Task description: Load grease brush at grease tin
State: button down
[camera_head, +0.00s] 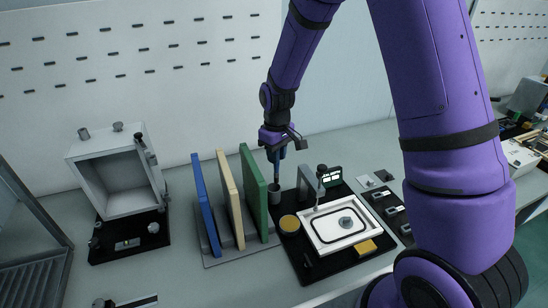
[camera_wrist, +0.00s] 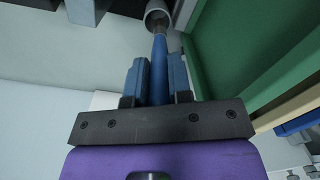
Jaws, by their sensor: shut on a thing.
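My gripper (camera_head: 275,150) points down behind the green panel and is shut on the blue handle of the grease brush (camera_wrist: 159,65). In the wrist view the gripper's two blue fingers (camera_wrist: 158,82) stand either side of the handle. The brush's far end reaches to the mouth of a grey cup (camera_head: 274,194), which also shows in the wrist view (camera_wrist: 157,10). I cannot tell how far the end is inside the cup, and the bristles are hidden. A round dark tin with a yellow top, likely the grease tin (camera_head: 289,224), stands on the black board to the right of the panels.
Blue, cream and green upright panels (camera_head: 254,194) stand in a rack close left of the cup. A white tray (camera_head: 340,228), a grey post (camera_head: 309,183) and a yellow block (camera_head: 366,247) are on the black board. An open grey box (camera_head: 88,148) stands at left.

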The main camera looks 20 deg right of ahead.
jog(key=s+d+g+y, duration=0.2)
jog(key=s+g, duration=0.1)
jog(key=s, duration=0.5)
notch_tip(320, 180, down, 7)
jog(key=shift+s+a, duration=0.15)
jog(key=shift+s, duration=0.05)
dwell(0.3)
jog(key=shift+f, duration=0.55)
dwell(2.2)
jog(key=shift+r, duration=0.1)
notch_tip(320, 180, up, 7)
dwell(0.9)
dwell(0.5)
